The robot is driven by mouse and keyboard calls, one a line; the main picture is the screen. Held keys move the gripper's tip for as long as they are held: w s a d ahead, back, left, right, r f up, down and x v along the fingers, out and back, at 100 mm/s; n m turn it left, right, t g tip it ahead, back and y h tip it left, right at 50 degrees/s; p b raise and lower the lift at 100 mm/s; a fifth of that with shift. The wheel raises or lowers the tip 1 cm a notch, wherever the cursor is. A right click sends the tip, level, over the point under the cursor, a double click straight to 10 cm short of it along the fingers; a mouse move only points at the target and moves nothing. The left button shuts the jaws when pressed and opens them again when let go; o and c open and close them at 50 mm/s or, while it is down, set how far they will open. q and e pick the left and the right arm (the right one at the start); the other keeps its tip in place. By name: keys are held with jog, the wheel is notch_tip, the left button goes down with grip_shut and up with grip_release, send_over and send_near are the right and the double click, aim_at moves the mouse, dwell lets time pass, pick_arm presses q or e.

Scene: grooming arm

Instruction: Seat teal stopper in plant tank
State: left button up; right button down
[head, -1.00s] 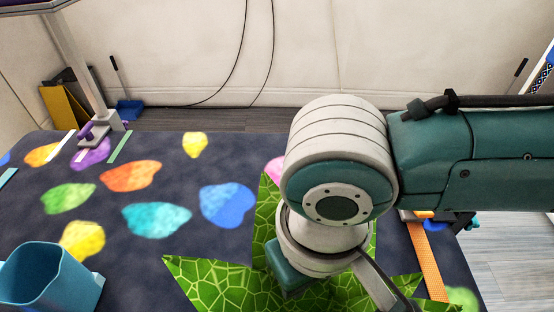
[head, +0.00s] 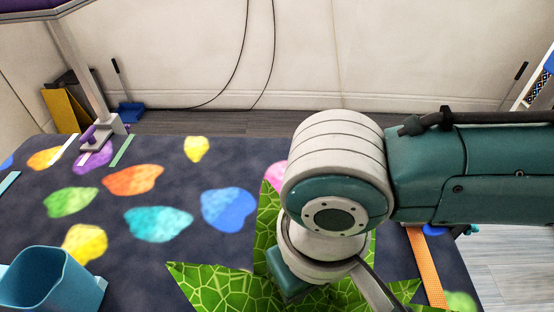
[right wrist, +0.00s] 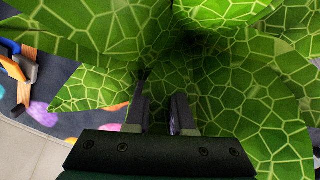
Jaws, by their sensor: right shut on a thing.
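Large green leaves with a pale cell pattern (head: 215,286) spread on the dark table under my right arm in the head view. They fill most of the right wrist view (right wrist: 95,85). My right gripper (right wrist: 160,85) reaches in among these leaves, its two fingers a small gap apart. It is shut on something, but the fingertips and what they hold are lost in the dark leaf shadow. I cannot make out the teal stopper or the tank's opening in either view. My right arm hides the middle of the plant in the head view. My left gripper is not in view.
A blue cup (head: 52,282) stands at the table's front left. The dark table (head: 50,228) carries flat, coloured blob prints. A purple clamp stand (head: 100,135) is at its back left edge. An orange strip (head: 428,270) lies at the right. The table's left half is mostly clear.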

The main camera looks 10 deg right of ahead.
jog(key=shift+p, duration=0.3)
jog(key=shift+f+b, duration=0.7)
jog(key=shift+f, duration=0.3)
jog(key=c, duration=0.7)
grip_release()
notch_tip(320, 180, up, 9)
jog(key=p, duration=0.2)
jog(key=shift+p, duration=0.35)
jog(key=shift+r, duration=0.5)
jog(key=shift+a, duration=0.1)
